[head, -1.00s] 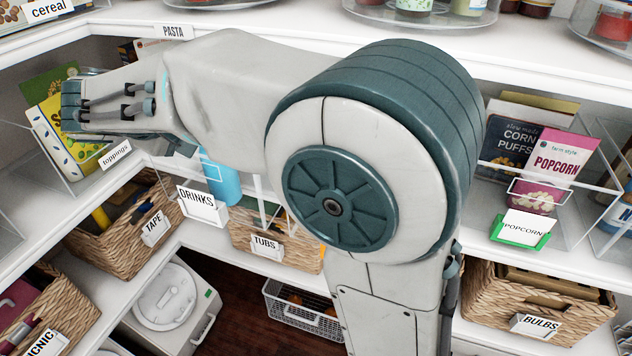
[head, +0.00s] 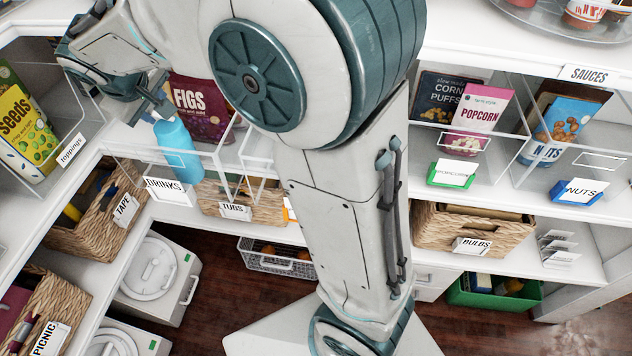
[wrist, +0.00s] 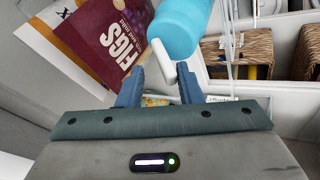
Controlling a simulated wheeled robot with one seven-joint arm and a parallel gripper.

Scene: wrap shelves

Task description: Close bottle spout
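A light-blue bottle (head: 178,150) stands in the DRINKS bin on the middle shelf, in the head view. In the wrist view the bottle (wrist: 184,22) is at the top, with a white spout piece (wrist: 160,60) sticking out from its end towards me. My gripper (wrist: 160,70) is open, with its two blue fingers on either side of the white piece. I cannot tell whether either finger touches it. In the head view my gripper (head: 150,108) is just above and left of the bottle's top, and it hides the spout there.
A FIGS bag (head: 200,108) stands right behind the bottle. Clear dividers (head: 235,145) rise to its right, and a seeds bag (head: 22,125) stands at the left. Wicker baskets, including TUBS (head: 265,203), sit on the shelf below. The upper shelf's edge is close above my arm.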

